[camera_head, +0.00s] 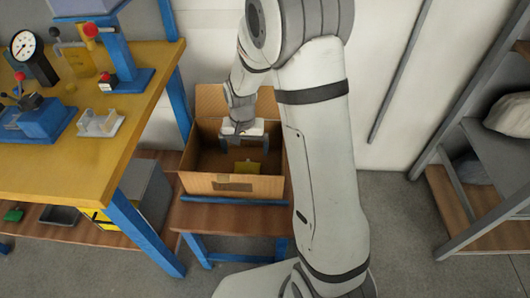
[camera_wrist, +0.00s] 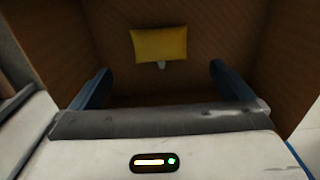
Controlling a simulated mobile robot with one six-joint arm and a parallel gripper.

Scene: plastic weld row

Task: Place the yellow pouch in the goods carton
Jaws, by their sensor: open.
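The yellow pouch (camera_head: 247,168) lies inside the open goods carton (camera_head: 222,184), toward the right of its floor in the head view. In the wrist view the pouch (camera_wrist: 159,44) rests on the brown carton floor, beyond the fingertips and apart from them. A small pale patch shows at its near edge. My gripper (camera_head: 241,137) reaches down into the mouth of the carton. In the wrist view my gripper (camera_wrist: 160,84) has its two blue fingers spread wide with nothing between them.
The carton stands on a low wooden stand with a blue frame (camera_head: 238,219). A yellow-topped workbench (camera_head: 90,150) with clamps and a dial gauge is at the left. A grey shelf rack (camera_head: 480,190) with sacks is at the right. The floor between is clear.

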